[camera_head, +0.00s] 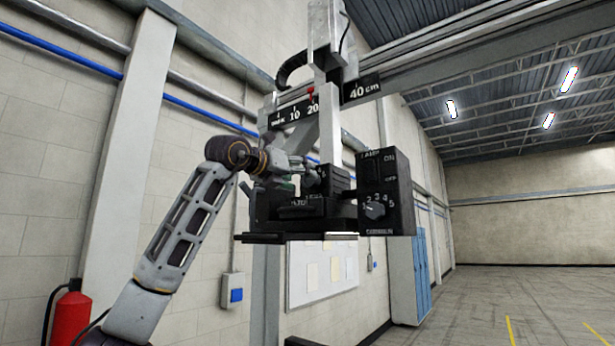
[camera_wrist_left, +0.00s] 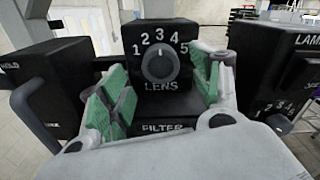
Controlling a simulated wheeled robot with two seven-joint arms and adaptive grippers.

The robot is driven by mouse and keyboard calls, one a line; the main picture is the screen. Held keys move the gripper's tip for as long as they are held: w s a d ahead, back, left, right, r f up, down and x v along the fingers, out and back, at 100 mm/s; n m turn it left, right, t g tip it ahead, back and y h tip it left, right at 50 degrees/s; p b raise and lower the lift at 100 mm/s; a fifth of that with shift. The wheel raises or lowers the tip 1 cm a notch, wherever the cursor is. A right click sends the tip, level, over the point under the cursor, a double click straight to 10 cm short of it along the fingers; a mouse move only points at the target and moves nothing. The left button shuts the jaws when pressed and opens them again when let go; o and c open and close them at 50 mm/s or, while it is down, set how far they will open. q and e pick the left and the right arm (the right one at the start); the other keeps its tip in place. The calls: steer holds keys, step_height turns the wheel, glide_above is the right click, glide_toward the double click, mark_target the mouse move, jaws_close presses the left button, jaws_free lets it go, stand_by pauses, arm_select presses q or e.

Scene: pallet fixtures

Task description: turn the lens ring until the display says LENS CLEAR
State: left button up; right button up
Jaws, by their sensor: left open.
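The lens ring (camera_wrist_left: 160,66) is a dark round knob on a black block, with the numbers 1 to 5 arched above it and LENS printed below. Its pale mark points up, about at 3. My left gripper (camera_wrist_left: 161,83) is open, with green pads on either side of the ring; I cannot tell whether they touch it. In the head view my left gripper (camera_head: 285,163) is at the back of the black lamp unit (camera_head: 290,222), partly hidden by it. No display with readable status text shows. My right gripper is not in view.
A LAMP box (camera_head: 386,190) with a numbered knob stands to the right of the unit. In the wrist view a black box with a lever (camera_wrist_left: 42,105) is at left. A FILTER label (camera_wrist_left: 168,127) sits below the ring. A gantry beam with a cm scale (camera_head: 295,113) runs overhead.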

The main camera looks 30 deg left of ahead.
mark_target(311, 180)
arm_select(q)
steer(key=shift+w+d+p, duration=0.15)
steer(key=shift+w+p, duration=0.45)
steer(key=shift+w, duration=1.7)
steer(key=shift+c, duration=0.4)
steer(key=c, duration=0.9)
